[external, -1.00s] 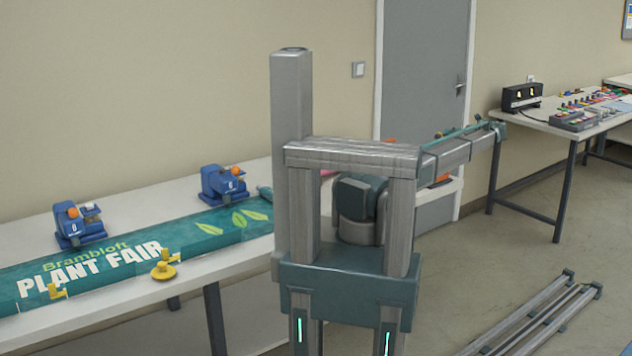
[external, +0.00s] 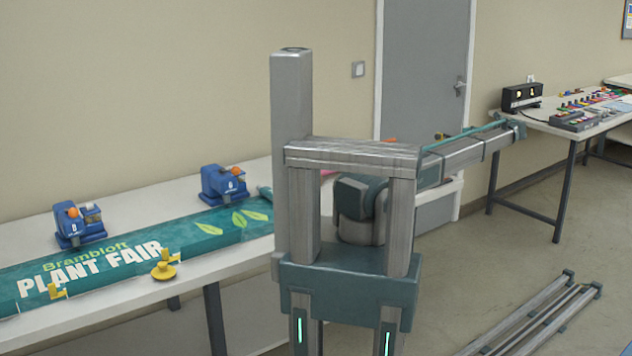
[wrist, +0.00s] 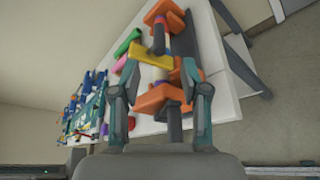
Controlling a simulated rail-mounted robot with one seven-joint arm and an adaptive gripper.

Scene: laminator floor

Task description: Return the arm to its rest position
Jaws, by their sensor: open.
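My arm (external: 455,153) reaches out to the right from behind my column in the external view, roughly level and rising slightly toward its far end. That end shows near the right-hand table, and my gripper cannot be made out there. In the wrist view my gripper (wrist: 160,66) shows two teal and grey fingers spread apart with nothing held between them. Beyond the fingers, an orange piece of equipment (wrist: 160,98) with a yellow part (wrist: 152,56) stands on a white table (wrist: 212,60). Whether the fingers touch it cannot be told.
A long table (external: 140,295) at left bears a green Plant Fair banner (external: 120,250) and two blue devices (external: 80,225) (external: 223,184). A right-hand table (external: 535,120) holds a control panel (external: 577,121). Metal rails (external: 530,315) lie on the floor; open floor surrounds them.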

